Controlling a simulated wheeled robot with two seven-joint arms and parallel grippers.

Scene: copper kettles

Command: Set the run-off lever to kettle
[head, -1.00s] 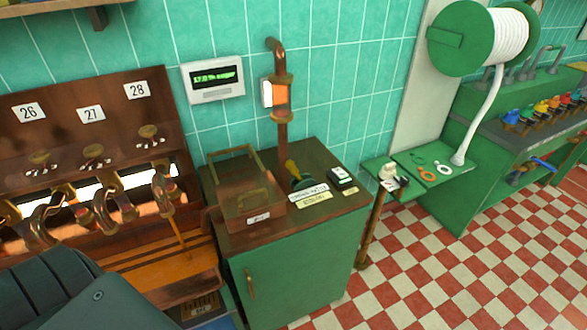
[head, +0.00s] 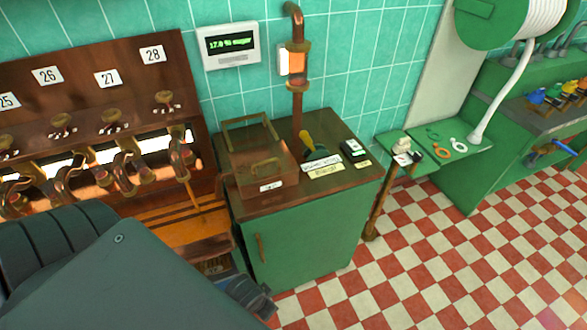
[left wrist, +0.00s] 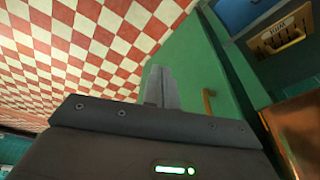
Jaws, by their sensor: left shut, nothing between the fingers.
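The run-off lever (head: 306,142) is a short yellow handle on top of the green cabinet (head: 300,240), leaning up and to the left. Label plates (head: 322,165) lie in front of it; their lettering is too small to read. My left gripper (head: 258,303) is low at the cabinet's left front, below the top and well apart from the lever. In the left wrist view its fingers (left wrist: 160,87) are shut and empty, with the green cabinet front beyond them. The lever is not visible in that view. My right gripper is not in view.
A glass-sided box (head: 262,165) stands on the cabinet left of the lever, with a copper pipe (head: 297,110) behind. A small dark device (head: 353,150) sits to the right. A wall display (head: 230,45) reads 17.0 % sugar. Checkered floor is free at right.

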